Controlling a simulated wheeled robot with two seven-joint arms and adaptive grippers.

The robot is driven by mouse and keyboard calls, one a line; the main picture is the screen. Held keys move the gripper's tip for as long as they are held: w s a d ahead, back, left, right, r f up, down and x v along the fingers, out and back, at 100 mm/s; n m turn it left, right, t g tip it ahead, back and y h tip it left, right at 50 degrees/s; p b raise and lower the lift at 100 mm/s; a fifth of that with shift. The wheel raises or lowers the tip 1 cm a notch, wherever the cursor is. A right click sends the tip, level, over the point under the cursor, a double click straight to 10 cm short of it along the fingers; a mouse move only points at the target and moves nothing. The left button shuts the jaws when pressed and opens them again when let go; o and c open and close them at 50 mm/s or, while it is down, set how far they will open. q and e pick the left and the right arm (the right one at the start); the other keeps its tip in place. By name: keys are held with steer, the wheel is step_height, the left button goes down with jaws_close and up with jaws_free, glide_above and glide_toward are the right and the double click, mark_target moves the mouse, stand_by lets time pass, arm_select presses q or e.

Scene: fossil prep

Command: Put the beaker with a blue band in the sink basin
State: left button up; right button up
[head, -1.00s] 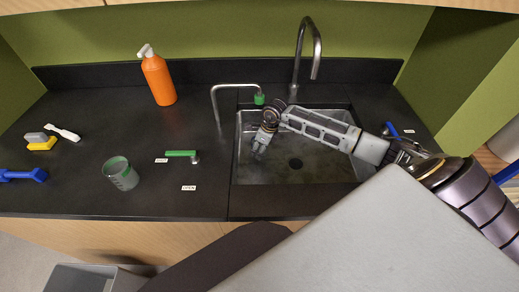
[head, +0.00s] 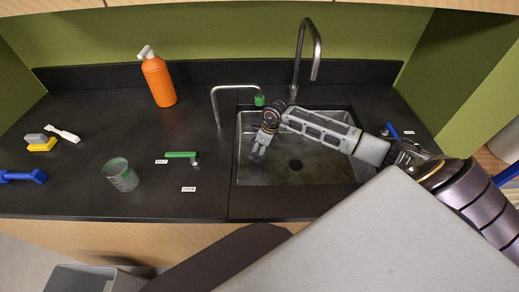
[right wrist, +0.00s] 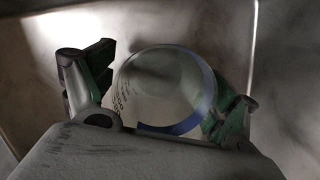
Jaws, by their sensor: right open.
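The beaker with a blue band (right wrist: 165,85) shows in the right wrist view, clear with dark markings and a blue stripe along its right and lower edge. My right gripper (right wrist: 160,95) is open, with one finger on each side of the beaker; whether a finger touches it is unclear. In the head view the right gripper (head: 257,153) reaches down inside the left part of the sink basin (head: 325,172), and the beaker cannot be made out there. Sink metal surrounds the beaker in the wrist view. My left gripper is not in view.
A second beaker with green on it (head: 121,175) stands on the counter at left. An orange bottle (head: 158,79), a green-handled valve (head: 182,155) and a small spout (head: 216,100) are nearby. The tall faucet (head: 298,60) rises behind the basin.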

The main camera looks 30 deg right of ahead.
steer(key=shift+s+d+r, duration=0.1)
steer(key=shift+r, duration=0.5)
steer(key=v, duration=0.4)
steer(key=shift+s+r, duration=0.1)
steer(key=shift+r, duration=0.1)
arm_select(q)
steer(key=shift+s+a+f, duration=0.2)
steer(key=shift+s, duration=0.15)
arm_select(e)
steer(key=shift+v, duration=0.75)
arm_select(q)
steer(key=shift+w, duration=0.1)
